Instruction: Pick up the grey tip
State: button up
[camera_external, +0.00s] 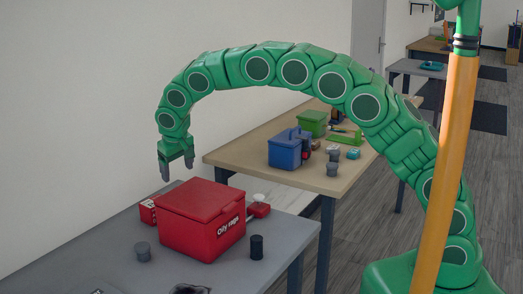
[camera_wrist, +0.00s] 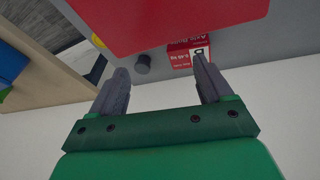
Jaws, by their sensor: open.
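A small dark grey round piece (camera_wrist: 142,63), possibly the grey tip, sits on the grey table in the wrist view, between the fingertips in the picture and beyond them. I cannot make it out in the external view, where the red bin may hide it. Another grey cylinder (camera_external: 143,252) stands on the near table, left of the red bin; I cannot tell which is the tip. My gripper (camera_external: 177,168) is open and empty, pointing down above the table's wall side, behind the bin. Its two fingers (camera_wrist: 160,68) are spread in the wrist view.
The red Oily Rags bin (camera_external: 202,220) is tall and close to my gripper. A small red box (camera_external: 148,211) stands behind it; it also shows in the wrist view (camera_wrist: 188,57). A black cylinder (camera_external: 257,247) stands in front. A blue box (camera_external: 285,152) is on the wooden table.

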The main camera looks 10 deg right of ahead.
jog(key=s+a+f+n+y, duration=0.1)
jog(key=s+a+f, duration=0.25)
jog(key=a, duration=0.35)
jog(key=s+a+f, duration=0.3)
jog(key=s+a, duration=0.2)
jog(key=a, duration=0.3)
jog(key=m+g, duration=0.1)
jog(key=g, duration=0.2)
send_over(142, 246)
jog(key=w, duration=0.1)
notch_tip(142, 246, down, 2)
jog(key=shift+a+f+h, duration=0.15)
jog(key=shift+h, duration=0.25)
jog(key=shift+s+f+g, duration=0.2)
jog(key=shift+s+g, duration=0.1)
jog(key=shift+s, duration=0.2)
notch_tip(142, 246, down, 2)
jog(key=shift+f, duration=0.1)
jog(key=shift+w+f, duration=0.1)
jog(key=shift+f, duration=2.6)
jog(key=c, duration=1.1)
jog(key=shift+r, duration=0.15)
